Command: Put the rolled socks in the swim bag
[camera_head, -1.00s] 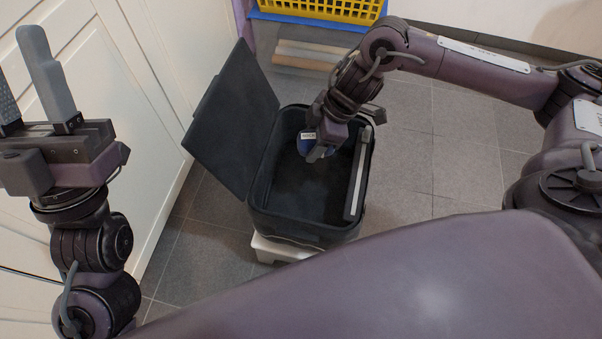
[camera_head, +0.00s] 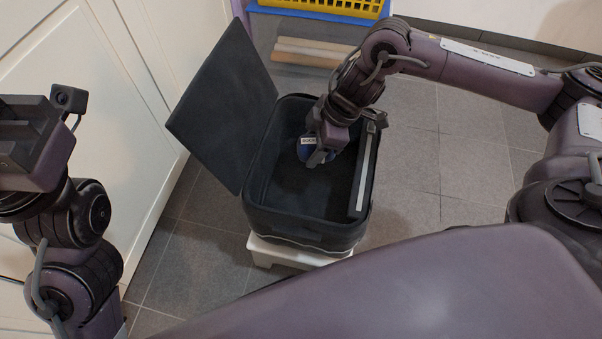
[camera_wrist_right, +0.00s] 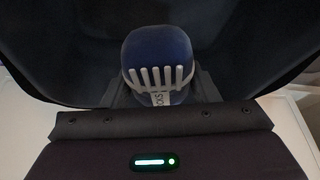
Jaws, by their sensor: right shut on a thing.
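The rolled socks (camera_head: 306,149) are a dark blue bundle with a white label. They also show in the right wrist view as a blue roll (camera_wrist_right: 157,50) with a pale, comb-like band. The swim bag (camera_head: 290,222) is a black, box-shaped bag with its lid open to the left. My right gripper (camera_head: 320,158) reaches down into the bag's opening and is shut on the socks; whether they touch the bag's floor cannot be told. My left gripper (camera_head: 28,140) is at the far left edge, away from the bag, with its fingers out of sight.
The bag stands on a low white stool (camera_head: 290,254). A grey bar (camera_head: 365,172) runs along the bag's right side. White cabinet doors (camera_head: 120,110) are at the left. A yellow crate (camera_head: 325,6) is at the back. Tiled floor at the right is clear.

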